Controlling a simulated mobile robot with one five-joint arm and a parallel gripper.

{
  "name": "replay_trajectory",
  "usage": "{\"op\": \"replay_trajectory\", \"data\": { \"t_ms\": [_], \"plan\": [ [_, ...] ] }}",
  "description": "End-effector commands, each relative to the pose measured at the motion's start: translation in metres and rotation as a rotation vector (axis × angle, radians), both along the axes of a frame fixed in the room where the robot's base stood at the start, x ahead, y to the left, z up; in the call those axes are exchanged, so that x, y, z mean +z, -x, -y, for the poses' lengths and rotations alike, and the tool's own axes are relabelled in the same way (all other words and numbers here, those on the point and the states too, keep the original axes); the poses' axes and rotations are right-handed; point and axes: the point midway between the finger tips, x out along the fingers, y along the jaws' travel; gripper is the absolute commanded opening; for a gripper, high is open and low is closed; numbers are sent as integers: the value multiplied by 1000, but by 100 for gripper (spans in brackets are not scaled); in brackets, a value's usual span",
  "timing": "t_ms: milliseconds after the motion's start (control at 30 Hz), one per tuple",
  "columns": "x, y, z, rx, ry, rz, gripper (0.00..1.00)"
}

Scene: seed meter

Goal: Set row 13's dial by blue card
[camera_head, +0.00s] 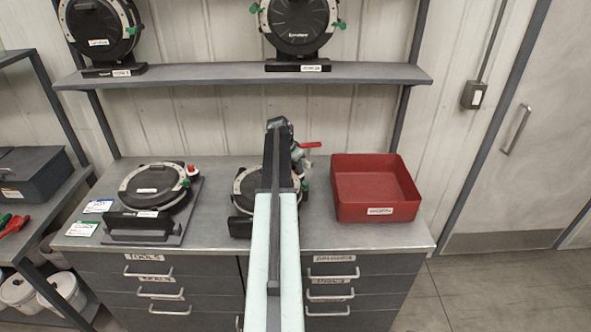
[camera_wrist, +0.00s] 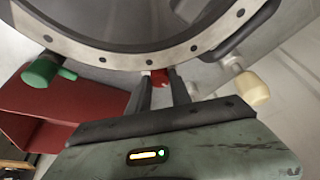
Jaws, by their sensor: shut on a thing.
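A seed meter (camera_head: 242,187) stands on the bench behind my arm, partly hidden. In the wrist view its round rim (camera_wrist: 110,55) fills the top, with a green knob (camera_wrist: 42,72) at left and a cream knob (camera_wrist: 250,88) at right. My gripper (camera_wrist: 160,88) is at the rim, its fingers shut on a small red part (camera_wrist: 159,77) that is mostly hidden between them. A red handle (camera_head: 311,145) shows beside my arm in the head view. A blue-edged card (camera_head: 98,206) lies at the bench's left; its writing and the row labels are too small to read.
Another seed meter (camera_head: 155,187) sits on a dark stand at the bench's left, near a green-edged card (camera_head: 82,229). A red bin (camera_head: 375,211) stands at right, close to my arm. Two more meters (camera_head: 100,28) (camera_head: 298,22) are on the shelf (camera_head: 200,74) above.

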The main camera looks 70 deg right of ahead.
Motion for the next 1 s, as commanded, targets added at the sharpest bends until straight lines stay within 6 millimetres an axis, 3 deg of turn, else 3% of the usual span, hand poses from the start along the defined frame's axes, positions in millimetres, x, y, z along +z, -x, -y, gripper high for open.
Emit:
{"op": "replay_trajectory", "data": {
  "t_ms": [500,1000],
  "plan": [
    [0,-2,2,-282,3,-1,0],
    [0,-3,1,-321,2,-1,0]
  ]
}}
